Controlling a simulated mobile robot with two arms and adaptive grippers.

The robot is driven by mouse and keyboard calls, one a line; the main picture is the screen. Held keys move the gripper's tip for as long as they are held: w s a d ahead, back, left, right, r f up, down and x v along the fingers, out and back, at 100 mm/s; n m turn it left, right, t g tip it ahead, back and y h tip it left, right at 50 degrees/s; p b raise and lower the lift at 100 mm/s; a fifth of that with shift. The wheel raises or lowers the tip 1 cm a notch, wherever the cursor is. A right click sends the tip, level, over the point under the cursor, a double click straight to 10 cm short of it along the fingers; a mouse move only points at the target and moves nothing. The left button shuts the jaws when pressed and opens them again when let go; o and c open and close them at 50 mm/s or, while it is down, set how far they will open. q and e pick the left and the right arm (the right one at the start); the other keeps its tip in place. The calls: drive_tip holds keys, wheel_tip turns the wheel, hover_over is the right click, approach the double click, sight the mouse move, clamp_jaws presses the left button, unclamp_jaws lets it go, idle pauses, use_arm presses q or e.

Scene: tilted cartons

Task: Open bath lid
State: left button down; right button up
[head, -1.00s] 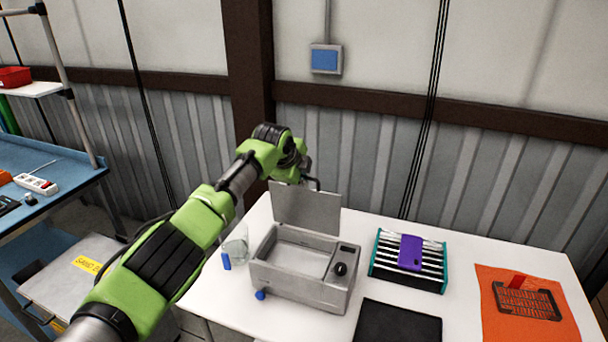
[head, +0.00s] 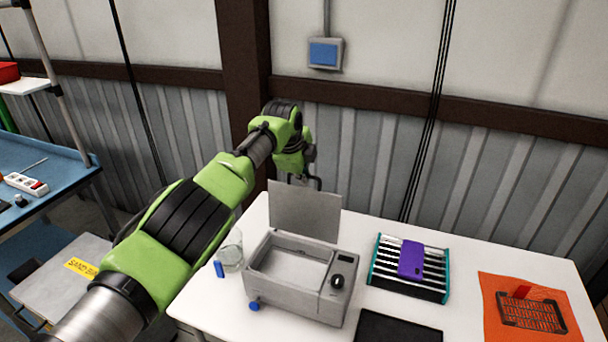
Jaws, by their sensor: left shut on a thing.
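The bath (head: 295,308) is a grey box on the white table, with an open basin and a panel with a black knob (head: 337,281) at its right. Its flat grey lid (head: 304,211) stands about upright along the back edge, so the basin is uncovered. My left gripper (head: 306,181) is at the top edge of the lid, shut on it. The lid's handle is mostly hidden behind the lid and the gripper. My right gripper is not in view.
A clear beaker (head: 230,252) and a small blue object (head: 219,269) stand left of the bath. A rack (head: 385,268) with a purple item (head: 411,259) is at its right. A black pad (head: 398,328) lies at the front, an orange mat (head: 490,290) far right.

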use_arm(q)
drive_tip(key=shift+f, duration=0.15)
idle(0.3)
drive_tip(key=c, duration=2.2)
unclamp_jaws()
drive_tip(key=shift+r, duration=0.2)
drive_tip(key=shift+r, duration=0.2)
drive_tip(key=v, duration=1.1)
drive_tip(key=shift+s+a+r, duration=0.15)
drive_tip(key=shift+s, duration=0.05)
